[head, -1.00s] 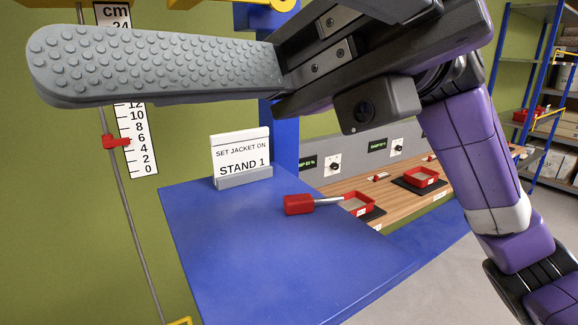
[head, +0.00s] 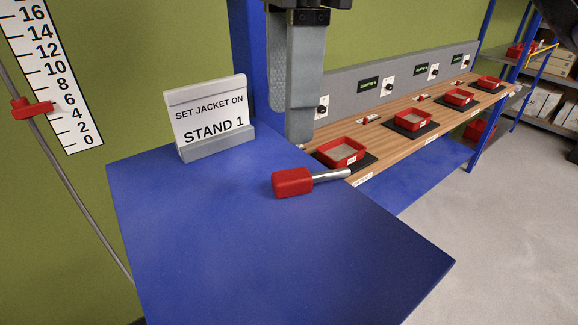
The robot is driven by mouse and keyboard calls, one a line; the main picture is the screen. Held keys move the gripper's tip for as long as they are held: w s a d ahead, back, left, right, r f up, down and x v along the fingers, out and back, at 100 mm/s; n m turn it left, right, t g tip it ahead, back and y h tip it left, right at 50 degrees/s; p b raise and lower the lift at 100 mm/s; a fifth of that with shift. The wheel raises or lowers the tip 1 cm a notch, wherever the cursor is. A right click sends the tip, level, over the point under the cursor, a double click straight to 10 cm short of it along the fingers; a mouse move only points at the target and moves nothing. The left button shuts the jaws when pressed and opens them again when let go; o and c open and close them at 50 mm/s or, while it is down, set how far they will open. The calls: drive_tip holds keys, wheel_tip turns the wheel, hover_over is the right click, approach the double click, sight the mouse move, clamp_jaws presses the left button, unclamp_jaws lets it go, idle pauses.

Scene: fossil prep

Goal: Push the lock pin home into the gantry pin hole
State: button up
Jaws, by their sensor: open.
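The lock pin (head: 293,182), with a red block handle and a bare metal shaft, lies on the blue table top (head: 240,235). Its shaft points right, towards the table's edge. My gripper (head: 291,115) hangs fingers down, just behind and above the pin's handle in the picture. It is open and holds nothing. One grey finger covers most of the other, whose bumpy pad shows at the left. The gap between the fingertips and the pin is hard to judge. I cannot make out the gantry pin hole.
A sign (head: 210,116) reading "SET JACKET ON STAND 1" stands at the table's back left. A blue post (head: 249,60) rises behind it. A height scale (head: 52,72) with a red pointer is at left. Red trays (head: 341,151) line the wooden bench. The table's front is clear.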

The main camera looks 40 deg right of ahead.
sight(298, 173)
drive_tip(key=shift+s+d+f, duration=0.1)
drive_tip(key=shift+s+d, duration=0.05)
drive_tip(key=shift+d, duration=0.1)
drive_tip(key=shift+d+f, duration=0.1)
drive_tip(key=shift+f, duration=0.15)
drive_tip(key=shift+s+f+p, duration=0.1)
drive_tip(key=shift+f+p, duration=1.15)
drive_tip(key=shift+f, duration=2.35)
clamp_jaws()
